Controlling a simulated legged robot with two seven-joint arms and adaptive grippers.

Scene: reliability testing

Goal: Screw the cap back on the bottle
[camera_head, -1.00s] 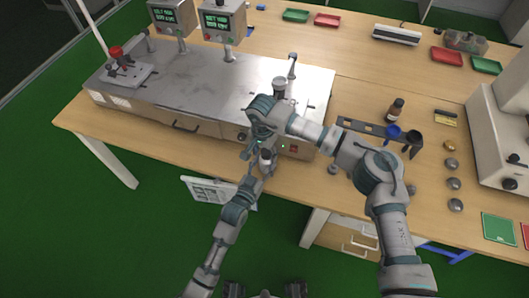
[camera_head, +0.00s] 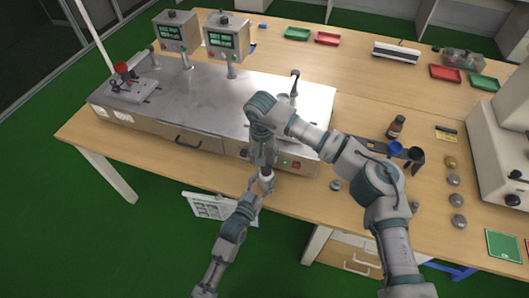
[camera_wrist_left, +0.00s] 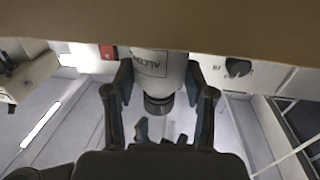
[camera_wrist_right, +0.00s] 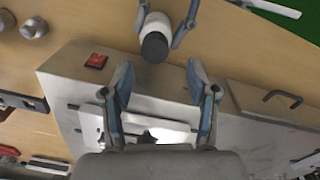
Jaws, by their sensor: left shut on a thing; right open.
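A white bottle with dark lettering (camera_wrist_left: 155,65) and a dark end (camera_wrist_left: 158,104) is held between the fingers of my left gripper (camera_head: 260,187). The bottle shows small in the head view (camera_head: 267,178). In the right wrist view the white bottle (camera_wrist_right: 157,21) has a round black cap-like end (camera_wrist_right: 154,47) facing the camera. I cannot tell how tightly it sits. My right gripper (camera_wrist_right: 163,95) is open and empty, its fingers apart from the bottle. In the head view the right wrist hangs just above the bottle.
A metal-topped machine (camera_head: 215,95) with two display boxes (camera_head: 177,32) stands on the wooden table. A brown bottle (camera_head: 396,128), a blue cup (camera_head: 395,149) and several round metal knobs (camera_head: 453,180) lie to the right. The table's front edge is close to both hands.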

